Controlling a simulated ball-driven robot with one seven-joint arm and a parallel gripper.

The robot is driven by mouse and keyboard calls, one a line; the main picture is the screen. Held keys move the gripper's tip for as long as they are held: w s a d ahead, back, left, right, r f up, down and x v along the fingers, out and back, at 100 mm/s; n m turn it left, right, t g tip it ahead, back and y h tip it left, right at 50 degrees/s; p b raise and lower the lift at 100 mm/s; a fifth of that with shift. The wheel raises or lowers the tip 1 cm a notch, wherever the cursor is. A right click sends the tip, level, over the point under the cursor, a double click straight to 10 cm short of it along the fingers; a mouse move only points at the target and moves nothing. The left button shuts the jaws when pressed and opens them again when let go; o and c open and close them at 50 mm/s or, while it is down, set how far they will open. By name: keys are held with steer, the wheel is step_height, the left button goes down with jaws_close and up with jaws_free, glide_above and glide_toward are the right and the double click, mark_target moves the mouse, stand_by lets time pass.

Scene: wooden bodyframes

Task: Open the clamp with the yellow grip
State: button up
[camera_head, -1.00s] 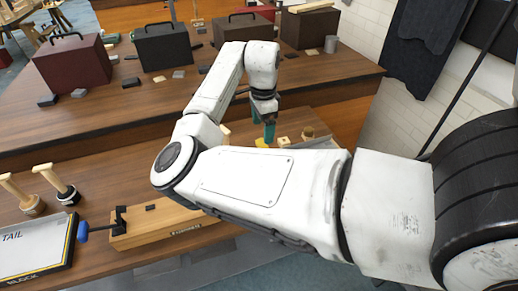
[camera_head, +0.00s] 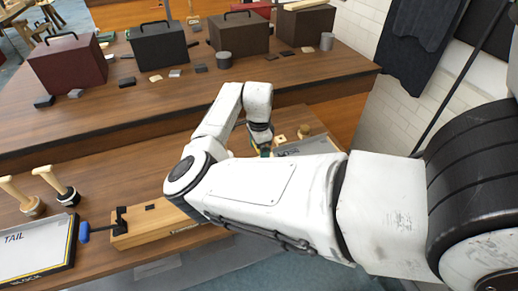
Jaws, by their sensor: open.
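My gripper (camera_head: 264,150) points down at the near workbench, with only a bit of its teal fingers showing above my forearm. It is open, but its fingertips and whatever lies between them are hidden behind my arm. The clamp with the yellow grip cannot be made out now; my arm and gripper cover the spot where a yellow piece showed earlier. Another clamp with a blue grip (camera_head: 84,232) and a black body is at the left end of a long wooden box (camera_head: 150,226).
Small wooden pieces (camera_head: 303,131) lie just right of my gripper. Behind, a raised bench carries several cases, such as a black one (camera_head: 160,48). A brick wall stands at right.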

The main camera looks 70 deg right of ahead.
steer(key=shift+c, duration=0.4)
steer(key=c, duration=1.3)
steer(key=shift+c, duration=0.2)
